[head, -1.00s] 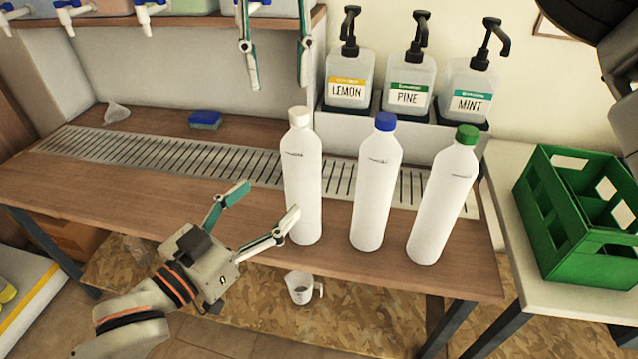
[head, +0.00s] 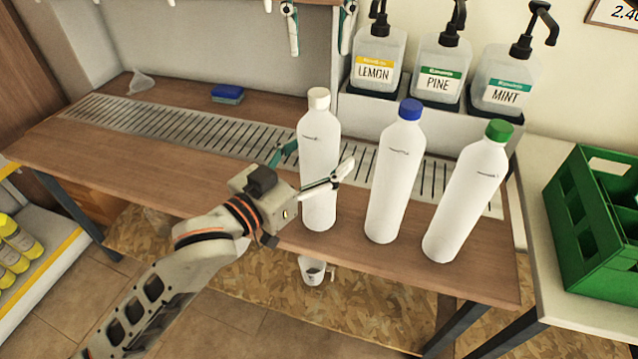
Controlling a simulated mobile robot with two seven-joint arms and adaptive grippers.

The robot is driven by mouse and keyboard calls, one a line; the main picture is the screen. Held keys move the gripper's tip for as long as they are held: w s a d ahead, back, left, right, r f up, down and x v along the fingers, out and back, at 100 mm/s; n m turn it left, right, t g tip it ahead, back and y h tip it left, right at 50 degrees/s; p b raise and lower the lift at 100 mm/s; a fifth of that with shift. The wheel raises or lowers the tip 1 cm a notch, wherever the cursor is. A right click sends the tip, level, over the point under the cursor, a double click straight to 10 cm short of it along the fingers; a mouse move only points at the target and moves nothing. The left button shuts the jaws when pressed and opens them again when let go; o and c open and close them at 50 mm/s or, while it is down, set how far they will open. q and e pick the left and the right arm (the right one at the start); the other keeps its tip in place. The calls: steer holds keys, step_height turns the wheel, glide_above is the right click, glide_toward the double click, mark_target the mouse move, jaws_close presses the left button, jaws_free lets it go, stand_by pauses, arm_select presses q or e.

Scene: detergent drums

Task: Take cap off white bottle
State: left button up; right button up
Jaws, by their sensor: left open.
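Three white bottles stand upright in a row on the wooden bench. The left one (head: 318,205) has a white cap (head: 318,97), the middle one (head: 396,180) a blue cap (head: 410,109), the right one (head: 467,205) a green cap (head: 499,130). My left gripper (head: 316,162) is open, with one finger in front of the white-capped bottle and the other reaching behind its left side. Whether the fingers touch the bottle cannot be told. My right gripper (head: 319,28) shows at the top edge, its two fingers apart and empty, above and behind the white cap.
Pump dispensers marked lemon (head: 373,75), pine (head: 437,75) and mint (head: 503,92) stand behind the bottles. A green crate (head: 585,215) is on the right table. A blue sponge (head: 227,94) and funnel (head: 140,82) lie at the back left.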

arm_select(q)
steer(key=shift+w+d, duration=0.1)
steer(key=shift+d, duration=0.05)
jaws_close()
